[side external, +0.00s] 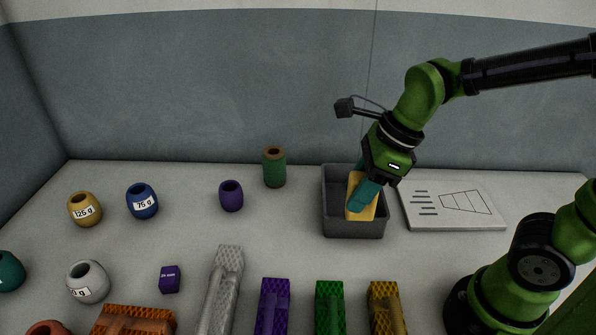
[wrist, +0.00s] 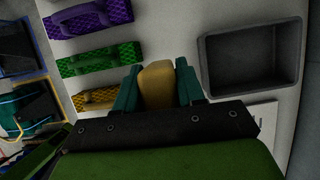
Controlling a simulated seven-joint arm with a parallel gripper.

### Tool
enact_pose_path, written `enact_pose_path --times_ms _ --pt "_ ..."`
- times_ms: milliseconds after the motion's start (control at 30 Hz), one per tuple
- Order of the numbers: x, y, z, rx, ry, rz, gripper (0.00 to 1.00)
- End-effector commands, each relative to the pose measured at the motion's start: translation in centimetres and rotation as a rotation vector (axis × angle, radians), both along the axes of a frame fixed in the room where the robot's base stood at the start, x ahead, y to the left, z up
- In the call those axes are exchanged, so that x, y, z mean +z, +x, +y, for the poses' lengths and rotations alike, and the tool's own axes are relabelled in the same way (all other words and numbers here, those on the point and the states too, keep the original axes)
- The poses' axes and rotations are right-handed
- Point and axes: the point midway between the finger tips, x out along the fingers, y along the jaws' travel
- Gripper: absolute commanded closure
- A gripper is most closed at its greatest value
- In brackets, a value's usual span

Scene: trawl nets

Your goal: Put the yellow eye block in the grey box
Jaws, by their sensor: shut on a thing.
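The yellow eye block (wrist: 157,85) is pinched between the teal fingers of my gripper (wrist: 157,90) in the wrist view. In the side view the block (side external: 355,186) shows beside the teal fingers of my gripper (side external: 362,196), overlapping the grey box in the picture. The grey box (side external: 354,229) is an open-topped dark tub on the table. In the wrist view the grey box (wrist: 204,65) lies to the right of the block, apart from it, and its floor looks empty. The block looks held up, toward the near side of the box; its exact height is unclear.
A white panel with a drawn net (side external: 455,206) lies right of the box. A green cylinder (side external: 274,170) and a purple pot (side external: 231,196) stand to its left. Purple (side external: 272,305), green (side external: 329,305) and yellow (side external: 386,305) net pieces lie in front.

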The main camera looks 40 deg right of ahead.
Motion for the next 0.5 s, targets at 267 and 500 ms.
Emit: enact_pose_path --times_ms 267,500 --pt "0.3 5.1 -4.1 -0.134 0.024 0.007 0.96" --pt "0.1 9.4 -9.4 -0.268 0.02 0.006 0.96"
